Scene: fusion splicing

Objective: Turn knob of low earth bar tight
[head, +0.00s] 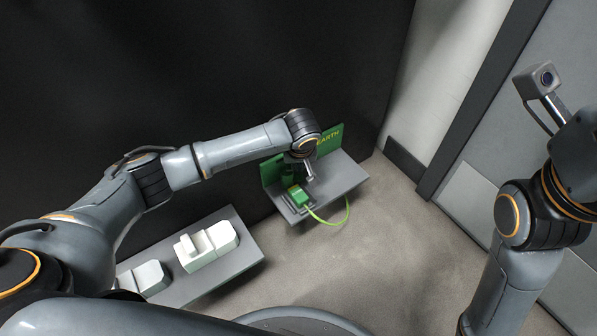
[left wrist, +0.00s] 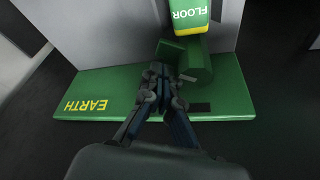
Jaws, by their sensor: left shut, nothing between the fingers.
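The green earth bar panel lettered EARTH (head: 328,139) stands at the back of a small grey shelf in the head view. It fills the middle of the left wrist view (left wrist: 90,98). A green rounded part, which looks like the knob (left wrist: 197,58), stands out from the panel just beside my fingertips; I cannot tell whether they touch it. My left gripper (left wrist: 161,72) is shut and empty in front of the panel. In the head view my left gripper (head: 308,177) is over the shelf, and my wrist hides part of the panel.
A green block (head: 298,194) lettered FLOOR (left wrist: 190,14) sits on the grey shelf (head: 343,177), with a green-yellow cable (head: 347,212) looping from it. A lower grey shelf (head: 240,262) holds white devices (head: 205,246). A grey cabinet (head: 545,110) stands at right.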

